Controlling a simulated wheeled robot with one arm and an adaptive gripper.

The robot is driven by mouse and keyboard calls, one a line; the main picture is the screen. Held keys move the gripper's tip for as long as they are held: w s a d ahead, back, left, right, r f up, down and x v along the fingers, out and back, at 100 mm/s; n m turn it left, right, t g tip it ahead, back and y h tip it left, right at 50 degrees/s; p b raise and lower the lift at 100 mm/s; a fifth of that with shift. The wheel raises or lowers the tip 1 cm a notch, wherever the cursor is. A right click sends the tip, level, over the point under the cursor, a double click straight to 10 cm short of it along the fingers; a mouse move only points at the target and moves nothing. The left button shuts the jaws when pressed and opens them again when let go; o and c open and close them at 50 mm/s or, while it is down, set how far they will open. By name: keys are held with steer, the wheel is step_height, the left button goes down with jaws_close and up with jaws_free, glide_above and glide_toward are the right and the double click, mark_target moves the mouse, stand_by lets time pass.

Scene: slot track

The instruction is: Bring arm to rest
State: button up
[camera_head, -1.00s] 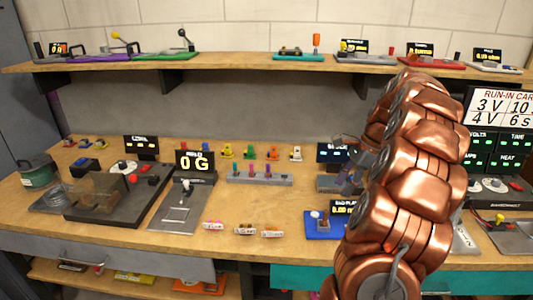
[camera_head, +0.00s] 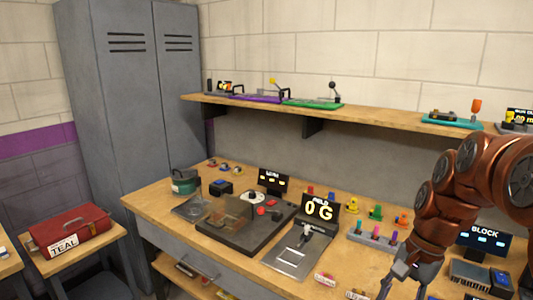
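My copper-coloured arm comes in from the right edge of the head view and bends down over the right part of the workbench. My gripper (camera_head: 405,280) hangs at its lower end, grey and pointing down, near the bench's front. Its fingers look spread apart with nothing visible between them. It is right of the flat metal plate that lies before the "0 G" display (camera_head: 319,208). The gripper's lowest tips are small and close to the bottom edge of the picture.
A shelf (camera_head: 370,118) runs above. Grey lockers (camera_head: 130,120) and a red "TEAL" case (camera_head: 72,232) stand left.

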steer(key=s+a+f+n+h, duration=0.1)
steer(key=s+a+f+n, duration=0.1)
steer(key=s+a+n, duration=0.3)
steer(key=s+a+f+n+g+h, duration=0.1)
steer(key=s+a+f+n, duration=0.2)
steer(key=s, duration=1)
steer(key=a+n, duration=0.2)
steer(key=shift+s+f+n+h, duration=0.15)
steer(key=shift+f+n+h, duration=0.15)
steer(key=shift+n+h, duration=0.1)
